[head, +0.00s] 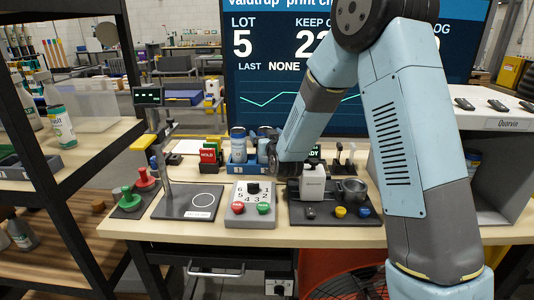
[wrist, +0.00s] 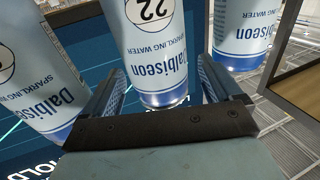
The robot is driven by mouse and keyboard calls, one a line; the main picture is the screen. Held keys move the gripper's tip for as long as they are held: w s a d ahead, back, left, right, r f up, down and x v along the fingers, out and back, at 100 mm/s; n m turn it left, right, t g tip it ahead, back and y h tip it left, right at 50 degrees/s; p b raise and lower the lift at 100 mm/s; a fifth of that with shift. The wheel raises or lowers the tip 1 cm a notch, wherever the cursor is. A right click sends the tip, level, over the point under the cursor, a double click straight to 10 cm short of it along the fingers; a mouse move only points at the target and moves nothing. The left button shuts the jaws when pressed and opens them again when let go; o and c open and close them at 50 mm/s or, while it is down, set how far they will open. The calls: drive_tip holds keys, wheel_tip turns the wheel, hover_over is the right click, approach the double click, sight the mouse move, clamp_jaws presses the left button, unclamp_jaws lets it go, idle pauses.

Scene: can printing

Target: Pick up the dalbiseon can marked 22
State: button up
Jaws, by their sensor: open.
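The white and blue Dalbiseon can marked 22 (wrist: 155,55) stands in the middle of the wrist view, its number in a circle near the top edge. My gripper (wrist: 162,72) is open, with one blue finger on each side of this can; I cannot tell whether either touches it. A second Dalbiseon can (wrist: 38,75) is at the left, its circled number cut off. A third can (wrist: 243,35) is at the right, its number out of view. In the head view my gripper (head: 272,146) is at the cans in the blue tray (head: 236,168), partly hiding them.
A can (head: 238,145) stands left of my gripper in the head view. Red and green signs (head: 208,156) stand left of the tray. A button box (head: 250,205) and a dark-based machine (head: 313,183) are in front. A large screen (head: 275,80) rises behind.

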drive_tip(key=shift+x, duration=1.45)
drive_tip(key=shift+r, duration=0.1)
drive_tip(key=c, duration=1.3)
drive_tip(key=shift+r, duration=0.1)
